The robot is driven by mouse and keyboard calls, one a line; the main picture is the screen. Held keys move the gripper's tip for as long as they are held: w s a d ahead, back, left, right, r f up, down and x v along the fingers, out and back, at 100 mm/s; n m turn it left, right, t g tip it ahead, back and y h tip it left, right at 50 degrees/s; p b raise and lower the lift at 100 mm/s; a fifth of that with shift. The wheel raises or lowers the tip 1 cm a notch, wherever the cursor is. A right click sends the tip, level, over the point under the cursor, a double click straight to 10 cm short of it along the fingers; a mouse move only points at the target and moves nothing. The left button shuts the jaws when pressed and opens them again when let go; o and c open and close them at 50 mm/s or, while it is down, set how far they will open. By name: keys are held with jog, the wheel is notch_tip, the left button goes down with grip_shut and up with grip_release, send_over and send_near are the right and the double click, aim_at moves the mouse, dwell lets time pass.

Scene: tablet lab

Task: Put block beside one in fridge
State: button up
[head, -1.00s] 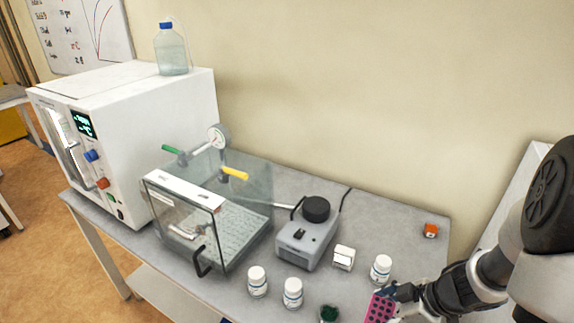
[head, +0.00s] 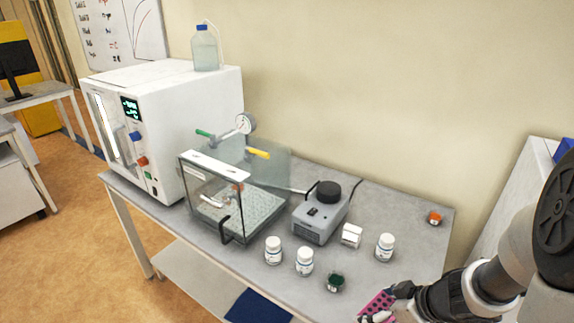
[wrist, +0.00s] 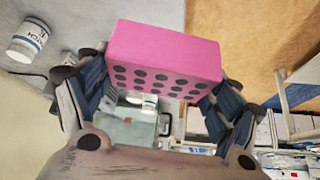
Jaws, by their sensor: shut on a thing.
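A pink block with rows of dark holes (wrist: 165,55) is held between the two fingers of my gripper (wrist: 150,90) in the wrist view. In the head view the pink block (head: 377,304) shows at the bottom, with my gripper (head: 400,297) shut on it, near the front edge of the bench. No fridge that I can name for sure shows, and no second block like the pink one is in view.
The bench (head: 405,270) carries a white oven-like unit (head: 200,125), a clear box with a handle (head: 235,205), a grey device (head: 320,220), several white bottles (head: 385,247), a dark green-topped jar (head: 335,281) and a small orange item (head: 434,217). Brown floor (head: 60,250) is open at left.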

jog(key=w+a+r+m+t+h, duration=0.1)
jog(key=w+a+r+m+h, duration=0.3)
jog(key=w+a+r+m, duration=0.1)
jog(key=w+a+m, duration=0.1)
jog(key=a+m, duration=0.1)
jog(key=shift+w+a+m, duration=0.15)
jog(key=shift+w+m, duration=0.2)
jog(key=shift+m, duration=0.05)
notch_tip(320, 180, down, 4)
jog(key=b, duration=0.3)
jog(key=shift+r, duration=0.15)
